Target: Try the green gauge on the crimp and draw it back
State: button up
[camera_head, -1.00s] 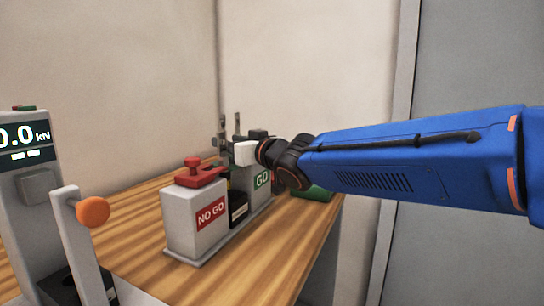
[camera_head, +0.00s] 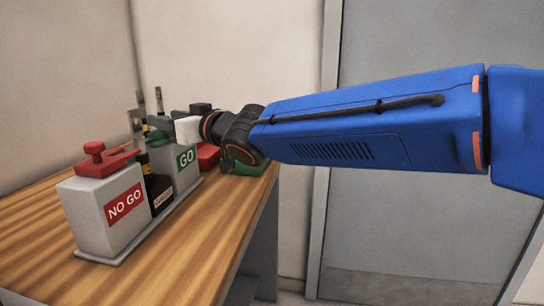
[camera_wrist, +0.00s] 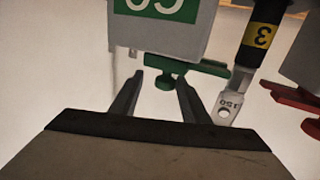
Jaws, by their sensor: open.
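The green gauge (camera_wrist: 188,67) sits on the grey GO block (camera_wrist: 160,32), which appears upside down in the wrist view. In the head view, the gauge (camera_head: 153,136) is partly hidden behind my gripper. My gripper (camera_wrist: 160,78) is open, with its fingertips either side of the gauge's small round knob; I cannot tell whether they touch it. The crimp lug (camera_wrist: 228,108), marked 150, is on a black cable with a yellow band (camera_wrist: 262,37) numbered 3. It stands between the GO block and the NO GO block.
The red gauge (camera_head: 106,160) rests on the NO GO block (camera_head: 108,210) at the near left. A red item (camera_head: 208,155) and a green item (camera_head: 252,168) lie beyond the GO block, partly behind my arm. The wooden bench top (camera_head: 200,245) is clear at the front.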

jog(key=v, duration=1.2)
jog(key=w+d+f+m+t+h, duration=0.1)
jog(key=d+f+m+h, duration=0.1)
jog(key=d, duration=0.5)
jog(key=w+d+f+m+t+h, duration=0.1)
jog(key=w+d+f+m+h, duration=0.1)
jog(key=d+f+h, duration=0.2)
jog(key=shift+w+d+f+t, duration=0.25)
jog(key=shift+d+f, duration=0.75)
jog(key=shift+d, duration=0.65)
